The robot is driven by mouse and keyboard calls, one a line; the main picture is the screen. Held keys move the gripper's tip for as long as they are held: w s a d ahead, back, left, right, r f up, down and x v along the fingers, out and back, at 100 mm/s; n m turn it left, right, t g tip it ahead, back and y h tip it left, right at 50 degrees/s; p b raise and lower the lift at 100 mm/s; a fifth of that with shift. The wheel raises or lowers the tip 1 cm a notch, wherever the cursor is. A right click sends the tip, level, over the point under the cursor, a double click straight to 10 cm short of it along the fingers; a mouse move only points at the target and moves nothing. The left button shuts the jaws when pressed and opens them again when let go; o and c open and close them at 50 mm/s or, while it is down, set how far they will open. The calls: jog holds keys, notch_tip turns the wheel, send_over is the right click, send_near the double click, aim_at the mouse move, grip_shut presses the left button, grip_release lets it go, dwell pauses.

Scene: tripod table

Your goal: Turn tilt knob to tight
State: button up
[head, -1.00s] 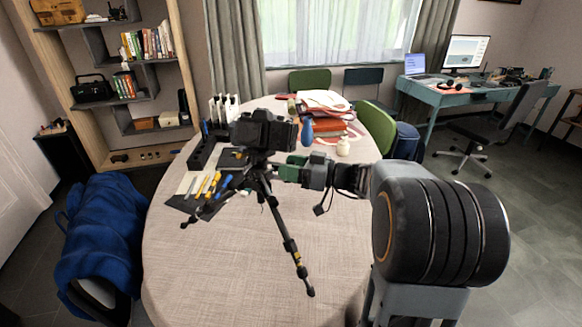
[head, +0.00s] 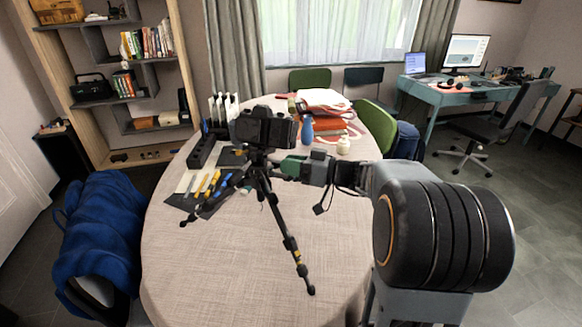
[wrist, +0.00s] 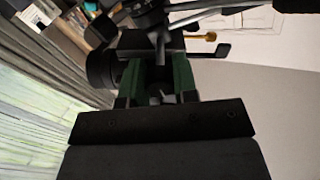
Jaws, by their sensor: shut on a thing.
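A black camera (head: 263,129) sits on a black tripod (head: 277,222) that stands on the table with its legs spread. My gripper (head: 272,166), with green fingers, reaches in from the right at the tripod head just below the camera. In the wrist view my gripper (wrist: 157,82) has its two green fingers on either side of a small dark grey part (wrist: 158,97), which seems to be the tilt knob. The fingers are shut on it. In the head view the knob is hidden by the fingers and tripod head.
The round table (head: 200,265) is clear at its front. A dark mat with pens and tools (head: 205,187) lies left of the tripod. A blue bottle (head: 307,130), a white jar (head: 343,145) and stacked books (head: 325,118) stand behind the arm.

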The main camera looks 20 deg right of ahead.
jog(key=m+b, duration=0.2)
jog(key=m, duration=0.1)
jog(key=shift+f, duration=0.1)
jog(key=m+b, duration=0.1)
jog(key=m, duration=0.8)
jog(key=shift+r+p, duration=0.25)
jog(key=shift+p, duration=0.05)
jog(key=shift+m+p, duration=0.8)
jog(key=shift+m, duration=1.5)
jog(key=o, duration=0.9)
